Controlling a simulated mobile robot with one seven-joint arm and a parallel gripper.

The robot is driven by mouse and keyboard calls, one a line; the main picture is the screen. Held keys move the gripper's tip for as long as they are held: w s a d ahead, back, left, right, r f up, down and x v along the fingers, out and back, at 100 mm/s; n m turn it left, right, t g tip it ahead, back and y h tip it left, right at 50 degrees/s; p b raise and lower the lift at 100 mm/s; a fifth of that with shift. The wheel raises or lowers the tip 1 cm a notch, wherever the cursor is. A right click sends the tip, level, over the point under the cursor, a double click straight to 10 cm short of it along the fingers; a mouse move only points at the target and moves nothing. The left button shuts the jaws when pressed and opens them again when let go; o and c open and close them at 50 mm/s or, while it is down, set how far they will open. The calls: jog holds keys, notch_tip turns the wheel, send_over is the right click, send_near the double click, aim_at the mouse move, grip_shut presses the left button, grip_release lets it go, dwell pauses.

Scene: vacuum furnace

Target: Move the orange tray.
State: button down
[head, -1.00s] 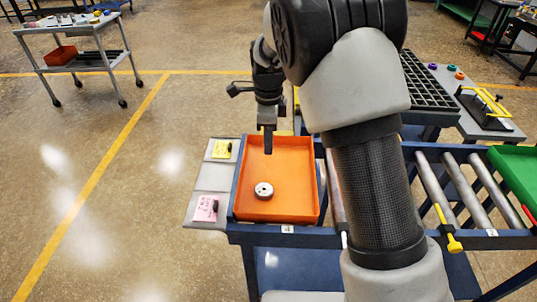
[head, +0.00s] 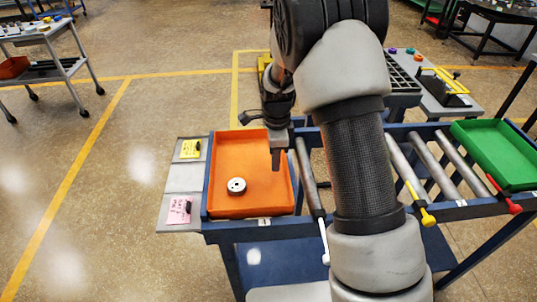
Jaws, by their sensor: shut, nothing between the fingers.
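The orange tray (head: 235,155) lies at the left end of the blue roller table. I cannot tell whether the fingertips touch the tray.
Blue roller table (head: 222,227) has bare rollers (head: 400,165) and a green tray (head: 500,150) at right. White (head: 324,245), yellow (head: 428,218) and red (head: 514,207) handles stick out in front. A grey side shelf (head: 185,177) holds yellow and pink notes. A cart (head: 50,60) stands far left.

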jog(key=shift+d, duration=1)
